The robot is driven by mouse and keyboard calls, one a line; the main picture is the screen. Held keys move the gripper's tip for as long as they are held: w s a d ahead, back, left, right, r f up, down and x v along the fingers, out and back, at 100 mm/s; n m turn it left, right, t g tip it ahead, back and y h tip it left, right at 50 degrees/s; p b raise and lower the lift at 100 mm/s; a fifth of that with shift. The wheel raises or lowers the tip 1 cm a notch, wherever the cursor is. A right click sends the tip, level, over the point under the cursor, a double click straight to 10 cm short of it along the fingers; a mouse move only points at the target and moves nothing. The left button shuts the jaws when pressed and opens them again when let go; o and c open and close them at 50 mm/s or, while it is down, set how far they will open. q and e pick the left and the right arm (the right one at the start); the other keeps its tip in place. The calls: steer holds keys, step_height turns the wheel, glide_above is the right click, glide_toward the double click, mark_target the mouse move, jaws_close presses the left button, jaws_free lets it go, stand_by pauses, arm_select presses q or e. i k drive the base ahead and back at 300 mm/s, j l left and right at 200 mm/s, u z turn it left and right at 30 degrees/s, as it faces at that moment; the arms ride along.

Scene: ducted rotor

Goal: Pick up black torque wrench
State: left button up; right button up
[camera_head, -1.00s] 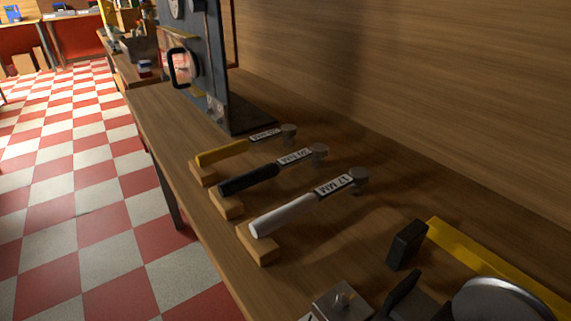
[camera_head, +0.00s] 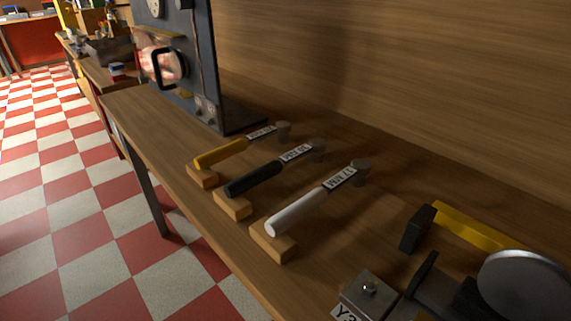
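The black torque wrench (camera_head: 254,178) lies on the wooden bench in the head view, between the other two wrenches. Its dark handle rests on a small wooden block (camera_head: 234,203) near the bench's front edge. Its labelled shaft points back and right to a round grey head (camera_head: 316,149). A yellow wrench (camera_head: 220,154) lies to its left and a white wrench (camera_head: 297,215) to its right, each on its own block. The three are apart from one another.
A dark upright panel (camera_head: 184,50) with a black handle stands behind the wrenches. At the lower right are a yellow bar (camera_head: 470,225), a silver disc (camera_head: 525,287) and a labelled metal block (camera_head: 368,292). A wooden wall (camera_head: 420,80) backs the bench (camera_head: 150,116). Checkered floor lies left.

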mark_target(316, 148)
steer(key=j+z, duration=0.3)
steer(key=j, duration=0.15)
steer(key=k+j+z, duration=0.25)
steer(key=j, duration=0.15)
steer(key=j+z, duration=0.3)
steer(key=k+j, duration=0.05)
steer(key=j, duration=0.05)
